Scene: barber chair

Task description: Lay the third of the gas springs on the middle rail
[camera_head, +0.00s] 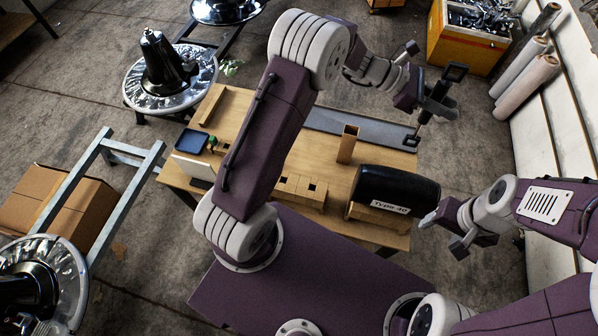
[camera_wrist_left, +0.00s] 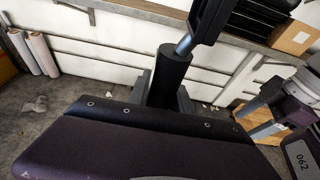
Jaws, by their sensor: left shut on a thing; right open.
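My left gripper (camera_head: 436,103) is in the air beyond the right rear part of the wooden table (camera_head: 235,105). It is shut on a gas spring (camera_wrist_left: 172,75). In the left wrist view the spring has a black cylinder, a short silver rod and a dark end fitting. In the head view the spring (camera_head: 455,71) slants, with a squared fitting at each end, its lower end over the grey mat's right end. My right gripper (camera_head: 444,236) is open and empty, right of the black "Type 40" cylinder. I cannot tell which part is the middle rail.
The black "Type 40" cylinder (camera_head: 396,187) rests on a wooden stand. A wooden block (camera_head: 348,143) stands upright near the grey mat (camera_head: 345,123). A blue tray (camera_head: 191,141) is at the left. An orange crate (camera_head: 465,50) and several rolls (camera_head: 525,83) are beyond the table.

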